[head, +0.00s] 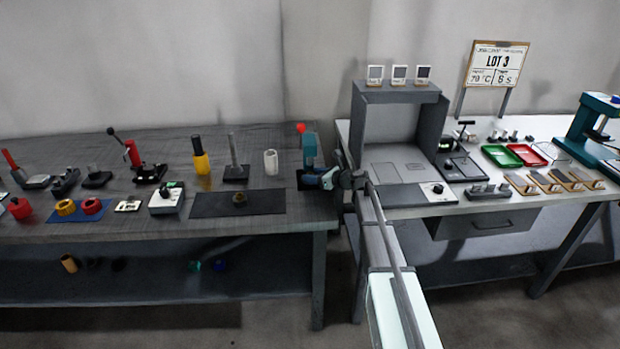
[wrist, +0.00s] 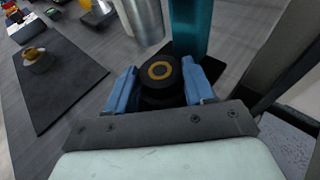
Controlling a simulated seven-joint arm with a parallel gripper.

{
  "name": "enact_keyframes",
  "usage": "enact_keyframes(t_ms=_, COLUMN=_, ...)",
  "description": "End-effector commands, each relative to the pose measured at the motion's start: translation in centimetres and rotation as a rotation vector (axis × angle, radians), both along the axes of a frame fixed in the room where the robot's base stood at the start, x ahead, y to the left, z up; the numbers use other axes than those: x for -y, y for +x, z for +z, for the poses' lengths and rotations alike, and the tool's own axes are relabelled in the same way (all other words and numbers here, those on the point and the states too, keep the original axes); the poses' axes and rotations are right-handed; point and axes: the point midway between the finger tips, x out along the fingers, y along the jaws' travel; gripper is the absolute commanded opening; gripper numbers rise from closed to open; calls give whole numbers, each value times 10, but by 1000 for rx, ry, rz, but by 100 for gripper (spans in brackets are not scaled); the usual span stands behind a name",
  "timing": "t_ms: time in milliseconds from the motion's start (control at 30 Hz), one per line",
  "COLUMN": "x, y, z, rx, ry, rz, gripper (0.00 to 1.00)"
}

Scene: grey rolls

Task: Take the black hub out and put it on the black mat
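The black hub (wrist: 163,72) is a round dark piece with a yellow ring on top, seen in the wrist view at the foot of a teal press (wrist: 187,25). My gripper (wrist: 160,75) has one blue finger on each side of the hub, close to its sides. I cannot tell whether the fingers press on it. In the head view my gripper (head: 318,179) is at the teal press (head: 309,148), and the hub is hidden there. The black mat (head: 211,204) lies left of the press with a small brownish round part (head: 239,198) on it. The mat also shows in the wrist view (wrist: 62,95).
A white cylinder (head: 270,162) and a grey post on a dark base (head: 234,160) stand behind the mat. A white box (head: 166,200) is left of it. The mat is bare around the brownish part. A grey-framed station (head: 402,140) stands on the right table.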

Motion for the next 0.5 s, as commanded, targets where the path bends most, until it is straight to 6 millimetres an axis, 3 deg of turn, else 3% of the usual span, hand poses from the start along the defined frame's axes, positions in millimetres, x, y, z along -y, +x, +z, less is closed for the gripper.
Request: enact_keyframes(t_ms=500, x=0, y=0, z=1, rx=1, ry=1, rz=0, gripper=4)
